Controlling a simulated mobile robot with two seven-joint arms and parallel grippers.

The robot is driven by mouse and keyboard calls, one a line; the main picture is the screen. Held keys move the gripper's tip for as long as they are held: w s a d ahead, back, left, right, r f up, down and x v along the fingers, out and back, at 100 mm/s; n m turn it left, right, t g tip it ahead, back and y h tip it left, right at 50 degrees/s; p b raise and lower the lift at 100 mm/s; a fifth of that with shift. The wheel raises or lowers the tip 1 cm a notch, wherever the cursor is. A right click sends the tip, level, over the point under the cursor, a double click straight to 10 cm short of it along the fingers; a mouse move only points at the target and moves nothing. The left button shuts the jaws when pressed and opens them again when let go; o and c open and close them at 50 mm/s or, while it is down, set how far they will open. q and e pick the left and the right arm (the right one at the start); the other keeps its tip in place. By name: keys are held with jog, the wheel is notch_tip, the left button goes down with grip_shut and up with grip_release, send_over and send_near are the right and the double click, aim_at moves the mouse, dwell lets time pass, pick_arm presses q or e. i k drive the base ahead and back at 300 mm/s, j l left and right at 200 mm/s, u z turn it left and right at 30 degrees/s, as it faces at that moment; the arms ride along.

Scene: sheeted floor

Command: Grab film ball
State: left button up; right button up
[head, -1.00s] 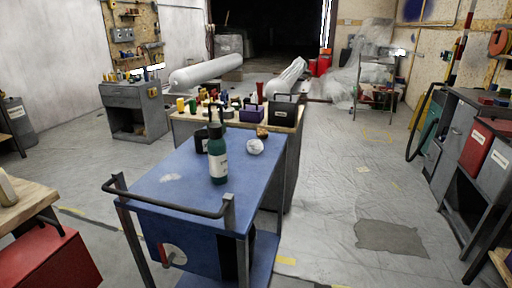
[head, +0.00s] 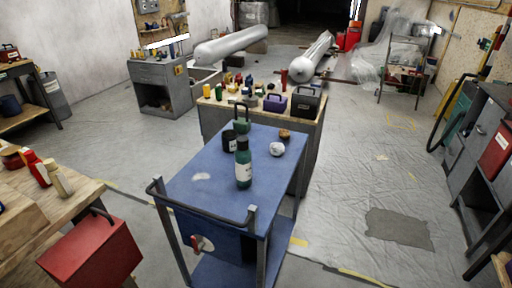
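A small white, crumpled-looking ball (head: 277,149), which looks like the film ball, rests on top of the blue cart (head: 215,188) near its right edge. A green bottle (head: 243,165) with a pale label stands upright to its left, nearer the cart's front. A dark container (head: 230,141) stands left of the ball, partly behind the bottle. A small brown item (head: 285,134) lies just behind the ball. Neither of my grippers shows in the head view.
A workbench (head: 222,116) with several bottles, a purple bin (head: 275,104) and a black box (head: 306,102) stands behind the cart. A wooden table (head: 75,215) and red toolbox (head: 92,255) are at front left. Grey cabinets stand right. Sheeted floor (head: 345,185) right of the cart is clear.

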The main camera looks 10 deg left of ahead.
aim_at(276, 149)
jog(key=u, duration=1.65)
jog(key=i+l+u, duration=0.1)
jog(key=l+u, duration=0.9)
jog(key=l, duration=0.9)
jog(key=k+l, duration=0.1)
jog(key=l, duration=0.85)
